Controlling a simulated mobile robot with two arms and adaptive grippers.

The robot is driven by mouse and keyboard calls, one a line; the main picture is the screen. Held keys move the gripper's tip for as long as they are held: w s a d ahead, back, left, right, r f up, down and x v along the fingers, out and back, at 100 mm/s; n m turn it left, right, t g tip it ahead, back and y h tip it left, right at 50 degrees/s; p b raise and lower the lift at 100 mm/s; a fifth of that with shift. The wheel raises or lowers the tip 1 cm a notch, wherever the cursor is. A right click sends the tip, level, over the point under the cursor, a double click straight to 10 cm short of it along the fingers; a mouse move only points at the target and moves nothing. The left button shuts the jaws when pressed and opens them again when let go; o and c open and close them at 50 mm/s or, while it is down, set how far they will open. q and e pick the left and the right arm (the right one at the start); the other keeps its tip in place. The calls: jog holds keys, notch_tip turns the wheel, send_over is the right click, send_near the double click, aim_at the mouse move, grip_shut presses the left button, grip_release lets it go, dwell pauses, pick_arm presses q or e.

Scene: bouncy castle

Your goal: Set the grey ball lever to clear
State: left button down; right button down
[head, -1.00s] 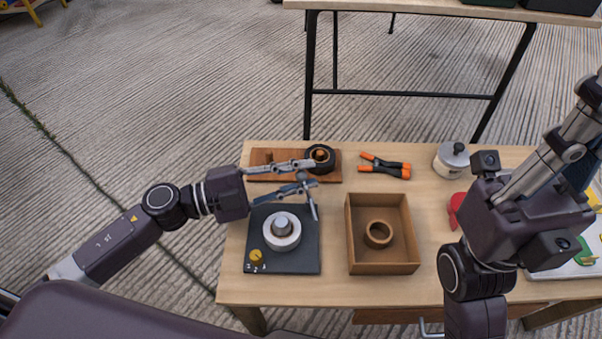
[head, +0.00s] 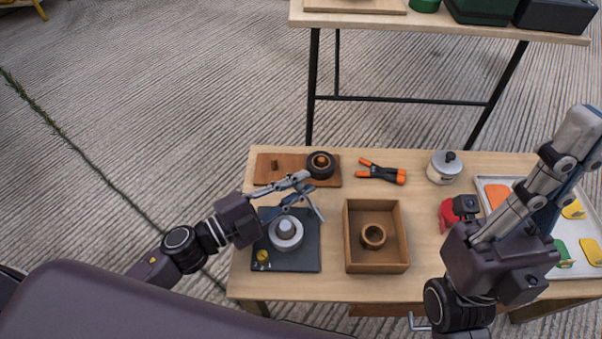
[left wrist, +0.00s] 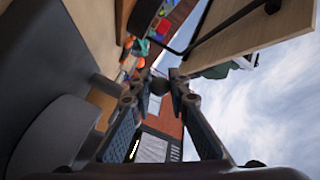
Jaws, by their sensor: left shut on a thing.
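My left gripper (head: 314,197) reaches in from the left, over the far edge of the dark square plate (head: 310,262) with a grey ring and cylinder (head: 286,233). In the left wrist view its two fingers (left wrist: 160,88) have a small dark grey ball (left wrist: 158,85) between their tips, and they are shut on it. In the head view the fingers hide the ball and its lever. No clear marking is legible. My right gripper (head: 582,130) points up at the right, over the table's right part; its finger gap cannot be made out.
A yellow knob (head: 262,257) sits at the plate's near left corner. Around stand a brown board (head: 265,178) with a black ring (head: 321,165), orange-handled clamps (head: 382,172), an open wooden box (head: 352,262), a lidded pot (head: 444,168) and a tray (head: 484,184). A second table (head: 440,22) is behind.

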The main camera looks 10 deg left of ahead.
dwell(0.3)
pick_arm(q)
jog(key=c, duration=1.8)
grip_release()
jog(key=v, duration=1.2)
jog(key=shift+s, duration=0.1)
